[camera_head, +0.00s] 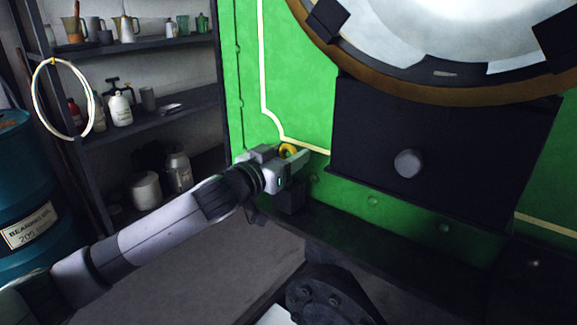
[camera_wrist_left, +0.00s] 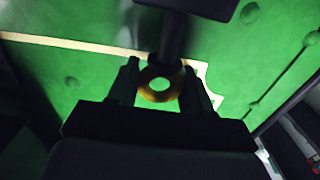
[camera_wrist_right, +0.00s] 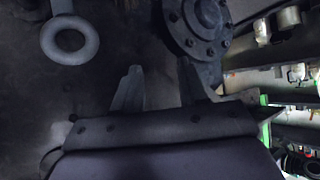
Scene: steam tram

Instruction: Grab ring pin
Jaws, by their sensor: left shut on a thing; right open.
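The ring pin shows as a yellow ring (camera_head: 288,150) in the head view, at the left part of the green tram front. My left gripper (camera_head: 296,160) is shut on it. How the ring's shaft sits is hidden. My right gripper (camera_wrist_right: 160,90) is open and shows only in the right wrist view, with nothing between its fingers.
A black box with a round knob (camera_head: 408,163) juts from the tram front, right of my left gripper. Shelves (camera_head: 150,118) with cans and bottles and a blue barrel (camera_head: 28,215) stand at the left. A grey ring-shaped part (camera_wrist_right: 70,40) and a bolted round flange (camera_wrist_right: 197,25) lie beyond my right gripper.

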